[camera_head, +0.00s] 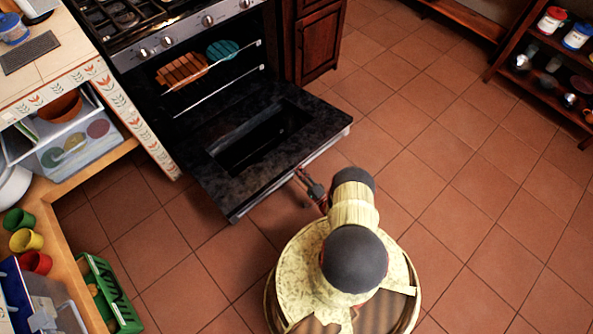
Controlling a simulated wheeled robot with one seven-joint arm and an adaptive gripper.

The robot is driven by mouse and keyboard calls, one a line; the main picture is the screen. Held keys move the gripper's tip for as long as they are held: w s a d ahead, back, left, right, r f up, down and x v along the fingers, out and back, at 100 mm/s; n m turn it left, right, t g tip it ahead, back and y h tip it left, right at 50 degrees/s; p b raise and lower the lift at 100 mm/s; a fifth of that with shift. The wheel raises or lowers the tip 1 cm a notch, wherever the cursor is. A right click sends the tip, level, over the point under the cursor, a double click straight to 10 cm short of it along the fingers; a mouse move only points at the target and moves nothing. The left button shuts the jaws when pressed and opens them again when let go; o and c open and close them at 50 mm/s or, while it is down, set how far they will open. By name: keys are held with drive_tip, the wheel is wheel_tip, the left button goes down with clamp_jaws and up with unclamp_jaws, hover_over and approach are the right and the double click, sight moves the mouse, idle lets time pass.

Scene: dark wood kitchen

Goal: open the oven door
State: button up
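The oven door (212,183) is folded down and lies roughly level, out over the tiled floor. The oven cavity (185,110) is open, with a wire rack, an orange-brown slatted item (181,69) and a teal round item (223,49) inside. The door's handle bar (295,172) runs along its front edge. My gripper (305,176) is at that edge, by the handle and low beside the door. It is small and dark here, so I cannot tell whether its fingers are open or shut or whether they touch the handle.
A stove top (120,18) with knobs is above the oven. A wooden cabinet (319,43) stands right of it. A counter and shelf are at left, with a green crate (117,297) on the floor. Open tiled floor (450,160) lies to the right, before a shelf (545,84).

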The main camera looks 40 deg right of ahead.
sight(299, 162)
drive_tip(key=o, duration=0.4)
drive_tip(key=shift+r, duration=0.1)
drive_tip(key=shift+r, duration=4.9)
drive_tip(key=s+f, duration=0.5)
drive_tip(key=f, duration=0.2)
drive_tip(key=shift+f, duration=0.2)
drive_tip(key=shift+d+f+b, duration=0.1)
drive_tip(key=shift+f+b, duration=0.15)
drive_tip(key=shift+b, duration=0.05)
